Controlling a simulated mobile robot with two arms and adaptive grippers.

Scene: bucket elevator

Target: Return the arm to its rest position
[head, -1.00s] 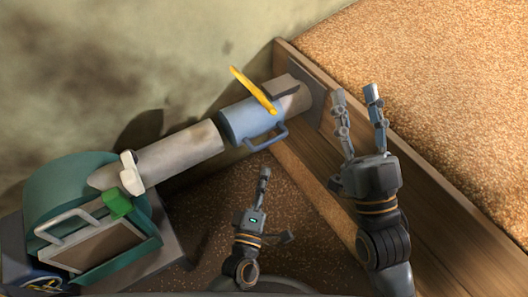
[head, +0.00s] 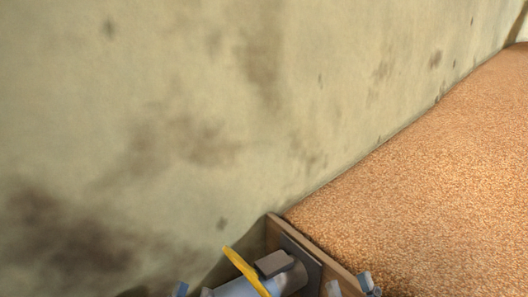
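My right gripper (head: 351,287) shows only as two fingertips at the bottom edge, in front of the wooden board. The tips stand apart with nothing visible between them. Of my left gripper (head: 181,290), only a small fingertip part shows at the bottom edge, left of the pipe; the rest is out of frame and its opening cannot be made out. Both arms are otherwise below the picture.
The grey-blue pipe section (head: 240,289) with a yellow lever (head: 245,270) meets the wooden board wall (head: 345,282) at the bottom. Grain (head: 430,180) fills the right side behind the board. A stained wall (head: 200,110) fills the rest.

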